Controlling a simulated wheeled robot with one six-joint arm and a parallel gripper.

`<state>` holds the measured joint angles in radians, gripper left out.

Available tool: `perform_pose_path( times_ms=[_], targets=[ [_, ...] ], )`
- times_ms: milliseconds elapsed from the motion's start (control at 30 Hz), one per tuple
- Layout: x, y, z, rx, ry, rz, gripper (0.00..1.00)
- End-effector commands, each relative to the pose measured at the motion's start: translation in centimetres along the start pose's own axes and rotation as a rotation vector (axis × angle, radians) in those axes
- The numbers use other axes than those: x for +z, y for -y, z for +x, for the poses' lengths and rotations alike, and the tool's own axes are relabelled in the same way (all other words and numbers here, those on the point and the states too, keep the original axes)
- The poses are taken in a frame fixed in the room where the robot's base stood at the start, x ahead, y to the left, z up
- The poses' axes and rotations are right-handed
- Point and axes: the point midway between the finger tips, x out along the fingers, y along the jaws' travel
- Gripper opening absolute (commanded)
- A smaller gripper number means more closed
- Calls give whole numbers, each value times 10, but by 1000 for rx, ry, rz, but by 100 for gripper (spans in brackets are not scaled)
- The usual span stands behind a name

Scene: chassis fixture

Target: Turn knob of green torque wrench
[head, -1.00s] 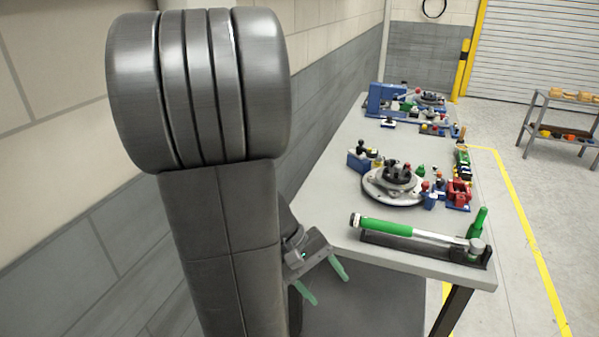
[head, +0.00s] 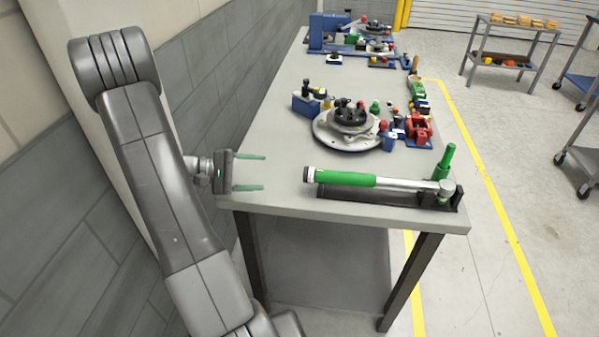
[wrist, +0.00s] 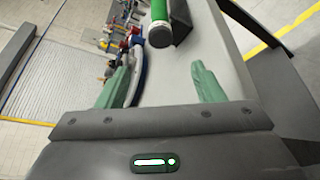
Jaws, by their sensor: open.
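The green torque wrench (head: 345,179) lies in a black holder (head: 375,195) along the near edge of the workbench. Its dark knob end (head: 309,174) points left, toward my gripper, and its metal head is at the right. My gripper (head: 264,172) is open and empty, left of the knob, with its two green fingers pointing at it and a gap between. In the wrist view, the knob (wrist: 160,35) shows ahead, between and beyond the open fingers of my gripper (wrist: 160,82). The far part of the wrench is cut off there.
A round grey fixture (head: 347,128) with clamps stands behind the wrench on the workbench (head: 262,130). A green upright handle (head: 446,162) stands at the wrench's head. A blue fixture (head: 325,32) is at the far end. The bench surface around the fingers is clear.

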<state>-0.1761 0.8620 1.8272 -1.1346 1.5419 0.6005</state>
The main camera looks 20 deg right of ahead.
Motion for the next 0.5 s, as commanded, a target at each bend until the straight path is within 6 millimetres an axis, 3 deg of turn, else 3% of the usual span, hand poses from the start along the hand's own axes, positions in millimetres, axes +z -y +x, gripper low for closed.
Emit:
perform_pose_path(
  times_ms=[500],
  targets=[
    [3, 0, 92, -6, 6, -3, 61]
  ],
)
